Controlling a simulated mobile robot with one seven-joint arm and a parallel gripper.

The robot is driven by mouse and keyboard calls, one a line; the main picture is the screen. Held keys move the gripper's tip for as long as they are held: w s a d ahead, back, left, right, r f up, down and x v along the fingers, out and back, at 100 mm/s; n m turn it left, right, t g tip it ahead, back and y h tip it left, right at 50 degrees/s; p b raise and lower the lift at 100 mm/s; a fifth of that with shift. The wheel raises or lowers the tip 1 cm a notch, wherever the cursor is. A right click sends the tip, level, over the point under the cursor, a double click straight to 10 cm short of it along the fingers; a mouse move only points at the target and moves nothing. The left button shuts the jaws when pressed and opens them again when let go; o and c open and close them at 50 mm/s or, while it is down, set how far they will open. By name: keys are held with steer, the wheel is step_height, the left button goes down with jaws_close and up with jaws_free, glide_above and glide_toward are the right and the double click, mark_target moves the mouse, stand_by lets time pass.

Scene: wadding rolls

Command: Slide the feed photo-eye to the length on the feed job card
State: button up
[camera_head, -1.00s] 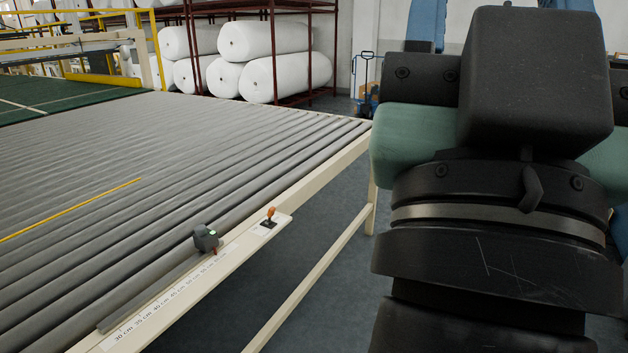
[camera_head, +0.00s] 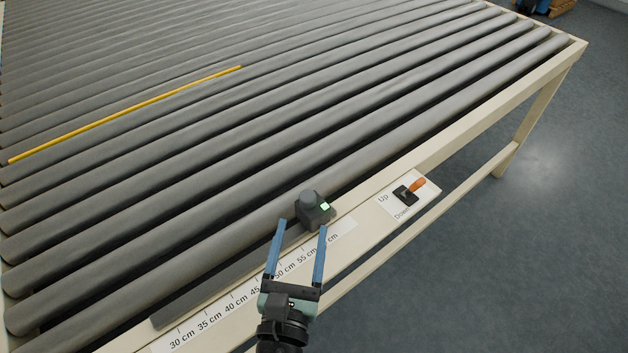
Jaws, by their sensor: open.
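The feed photo-eye (camera_head: 313,210) is a small dark block with a rounded knob and a lit green patch. It sits on a dark rail (camera_head: 215,288) along the table's front edge, near the 55 cm end of the scale (camera_head: 245,292). The scale shows marks from 30 cm upward. My gripper (camera_head: 302,224) has two blue fingers, spread apart and empty. Its fingertips are just in front of the photo-eye, one towards its left side and one below its right side. I cannot tell whether they touch it. No feed job card shows.
A lever with an orange handle (camera_head: 417,184) stands on a plate marked Up and Down, right of the photo-eye. Grey rollers (camera_head: 400,110) fill the table behind. A yellow strip (camera_head: 125,115) lies across them. Open floor (camera_head: 520,260) is at the right.

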mark_target(313, 208)
steer(key=shift+a+f+n, duration=0.15)
steer(key=shift+f+n, duration=0.3)
steer(key=shift+n, duration=0.05)
steer(key=shift+w+r, duration=0.1)
steer(key=shift+w, duration=0.05)
steer(key=w+d+p, duration=0.1)
steer(key=w+d, duration=0.1)
steer(key=w, duration=0.9)
steer(key=shift+w, duration=0.35)
steer(key=shift+c, duration=0.2)
jaws_close()
